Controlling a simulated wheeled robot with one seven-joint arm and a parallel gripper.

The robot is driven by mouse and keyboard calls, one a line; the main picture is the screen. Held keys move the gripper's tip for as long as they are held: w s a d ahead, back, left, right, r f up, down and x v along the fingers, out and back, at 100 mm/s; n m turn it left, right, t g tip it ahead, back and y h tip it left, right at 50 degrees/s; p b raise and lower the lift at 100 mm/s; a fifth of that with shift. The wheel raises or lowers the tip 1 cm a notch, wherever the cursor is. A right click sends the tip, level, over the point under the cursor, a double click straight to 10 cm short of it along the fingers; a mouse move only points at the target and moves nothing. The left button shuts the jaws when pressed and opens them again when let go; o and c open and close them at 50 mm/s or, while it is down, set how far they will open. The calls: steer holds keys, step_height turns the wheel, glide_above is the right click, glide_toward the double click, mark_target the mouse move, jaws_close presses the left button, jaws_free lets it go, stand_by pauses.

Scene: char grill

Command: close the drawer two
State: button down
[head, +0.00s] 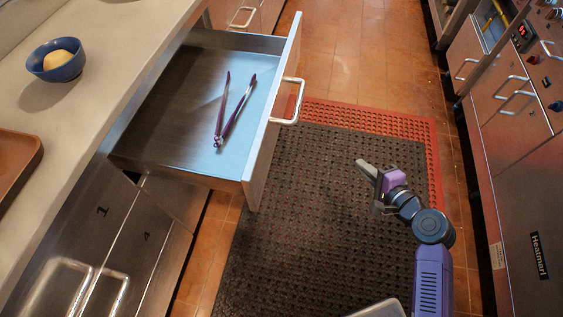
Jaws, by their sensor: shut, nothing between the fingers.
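An open drawer (190,165) is pulled far out of the steel counter on the left. Its front panel (268,135) faces right and carries a metal handle (297,101). A pair of purple tongs (228,112) lies inside on the drawer floor. No number shows on this drawer's visible faces. My gripper (366,168) is over the floor mat, right of the drawer front and apart from it. It is shut and holds nothing.
The counter (105,75) holds a blue bowl (57,61) with a yellow item and a brown tray (15,165). Steel cabinets (527,150) with handles and knobs line the right side. Black mat (320,210) and red mat (410,122) cover the open aisle.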

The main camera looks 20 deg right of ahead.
steer(key=w+a+r+m+y, duration=0.2)
steer(key=w+m+y, duration=0.1)
steer(key=w+y, duration=0.15)
steer(key=m+g+y, duration=0.3)
steer(key=g+y, duration=0.1)
steer(key=y, duration=0.6)
glide_toward(266, 160)
steer(key=b+x, duration=0.1)
steer(key=x, duration=0.6)
steer(key=shift+w+a, duration=0.2)
steer(key=shift+a, duration=0.2)
steer(key=b+x, duration=0.5)
steer(key=x, duration=2.5)
steer(key=shift+w+a+f, duration=0.1)
steer(key=shift+w+a, duration=0.1)
steer(key=shift+w, duration=0.1)
steer(key=shift+w+a, duration=0.35)
steer(key=shift+a, duration=0.2)
steer(key=shift+w+a+r, duration=0.1)
steer(key=shift+a+r, duration=0.05)
steer(key=shift+r, duration=0.15)
